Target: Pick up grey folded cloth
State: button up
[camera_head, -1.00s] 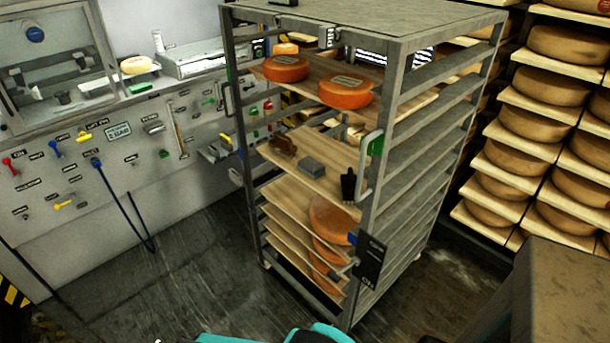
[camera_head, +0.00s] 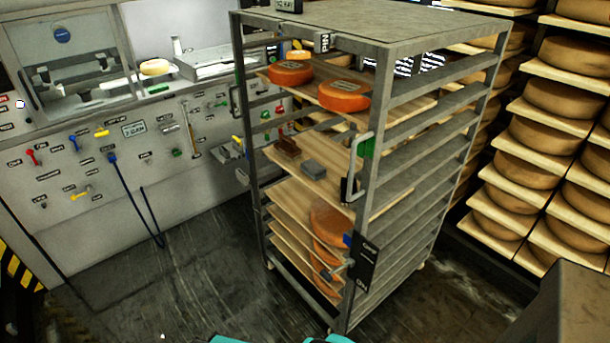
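My gripper is not in view. Only teal parts of my own body show at the bottom edge.
A control panel (camera_head: 100,165) with levers is at left. The dark floor (camera_head: 205,270) before the rack is clear.

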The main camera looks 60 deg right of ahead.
aim_at(315, 170)
jog(key=z, duration=0.15)
jog(key=i, duration=0.95)
jog(key=u, duration=0.1)
